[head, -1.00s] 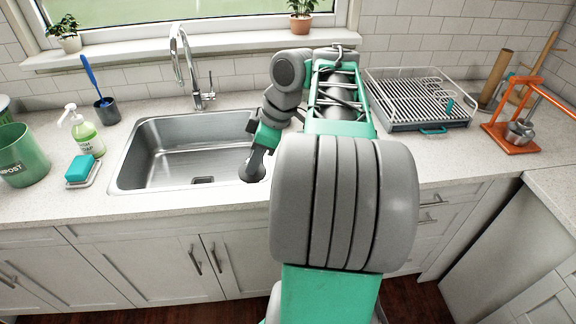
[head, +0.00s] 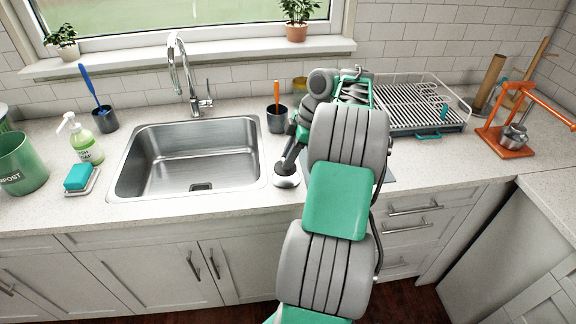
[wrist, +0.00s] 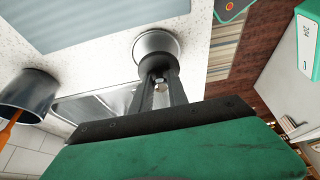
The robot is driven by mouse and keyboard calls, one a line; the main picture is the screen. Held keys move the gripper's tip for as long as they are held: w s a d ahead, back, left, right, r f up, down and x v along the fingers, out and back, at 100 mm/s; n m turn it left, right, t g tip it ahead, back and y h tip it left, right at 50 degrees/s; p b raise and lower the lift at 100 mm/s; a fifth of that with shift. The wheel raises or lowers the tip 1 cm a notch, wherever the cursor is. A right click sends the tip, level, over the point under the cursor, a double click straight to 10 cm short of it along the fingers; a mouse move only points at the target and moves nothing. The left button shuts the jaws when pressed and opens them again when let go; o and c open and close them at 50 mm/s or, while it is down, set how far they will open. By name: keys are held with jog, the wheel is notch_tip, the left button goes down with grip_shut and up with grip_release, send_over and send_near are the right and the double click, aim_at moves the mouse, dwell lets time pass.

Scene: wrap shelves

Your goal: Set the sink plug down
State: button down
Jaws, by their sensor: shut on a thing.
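The sink plug (head: 286,180) is a round, silvery metal piece over the counter just right of the sink (head: 135,188). My gripper (head: 288,166) points down at it from above and is shut on its top. In the wrist view the plug (wrist: 157,42) sits at the tips of my gripper (wrist: 158,76), with the pale counter around it. The plug is at or very close to the counter surface; I cannot tell whether it touches. The sink basin is empty.
A dark cup with an orange-handled brush (head: 277,118) stands behind the plug. A dish rack (head: 425,125) and an orange stand (head: 508,145) are to the right. A soap bottle (head: 85,145) and a teal sponge (head: 78,177) are left of the sink.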

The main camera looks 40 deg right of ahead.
notch_tip(320, 180, down, 3)
jog(key=shift+f+b, duration=0.15)
jog(key=shift+b, duration=0.15)
jog(key=shift+f, duration=0.2)
jog(key=c, duration=1.3)
grip_release()
